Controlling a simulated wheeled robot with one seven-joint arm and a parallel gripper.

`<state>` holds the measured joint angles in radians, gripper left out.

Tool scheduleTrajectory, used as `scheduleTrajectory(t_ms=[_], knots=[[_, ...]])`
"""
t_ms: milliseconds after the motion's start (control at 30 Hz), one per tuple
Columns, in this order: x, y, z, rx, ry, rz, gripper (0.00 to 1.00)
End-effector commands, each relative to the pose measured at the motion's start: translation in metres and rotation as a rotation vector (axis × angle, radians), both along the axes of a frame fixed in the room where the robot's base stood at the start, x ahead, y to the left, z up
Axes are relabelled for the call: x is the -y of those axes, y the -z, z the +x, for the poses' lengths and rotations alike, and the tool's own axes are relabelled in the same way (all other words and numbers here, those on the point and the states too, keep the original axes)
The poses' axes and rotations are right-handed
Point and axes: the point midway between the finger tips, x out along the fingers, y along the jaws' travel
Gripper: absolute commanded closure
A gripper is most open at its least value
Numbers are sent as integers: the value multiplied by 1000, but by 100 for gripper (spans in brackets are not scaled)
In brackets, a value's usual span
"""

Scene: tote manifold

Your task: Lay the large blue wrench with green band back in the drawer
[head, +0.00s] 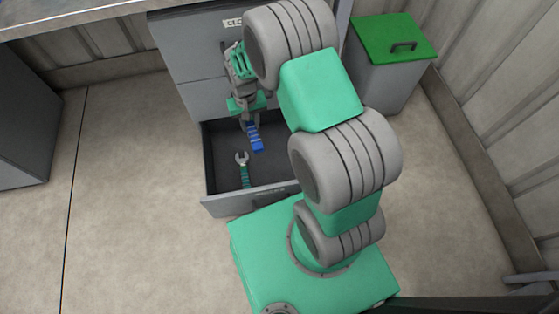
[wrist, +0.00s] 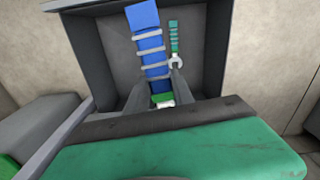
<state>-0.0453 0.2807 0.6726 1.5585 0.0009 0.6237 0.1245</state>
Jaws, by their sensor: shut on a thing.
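The large blue wrench (wrist: 147,40) is in my gripper (wrist: 160,98), with grey rings along its handle and its green band (wrist: 163,98) close to the fingertips. The head view shows its blue handle (head: 254,137) over the open drawer (head: 216,160). My gripper (head: 246,120) is shut on it, above the drawer's back part. The wrench's head is mostly hidden by the fingers. I cannot tell whether the wrench touches the drawer floor. The drawer (wrist: 205,20) lies behind the wrench in the wrist view.
A smaller green wrench with a grey open-ended head (head: 243,160) lies in the drawer, right of the blue one in the wrist view (wrist: 175,50). The drawer walls surround my gripper. A grey bin with green lid (head: 393,40) stands right of the cabinet (head: 190,60).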

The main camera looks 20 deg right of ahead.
Motion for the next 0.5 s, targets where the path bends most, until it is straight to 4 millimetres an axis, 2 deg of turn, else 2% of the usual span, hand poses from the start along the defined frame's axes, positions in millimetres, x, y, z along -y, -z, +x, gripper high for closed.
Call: scheduleTrajectory(t_ms=[33, 200, 300, 400, 500], knots=[[-1, 43, 4, -2, 5, 0, 100], [-4, 129, 28, -4, 41, 0, 100], [-5, 176, 44, -3, 72, 0, 100], [-6, 215, 55, -2, 96, 0, 100], [-6, 239, 61, 1, 111, 0, 100]])
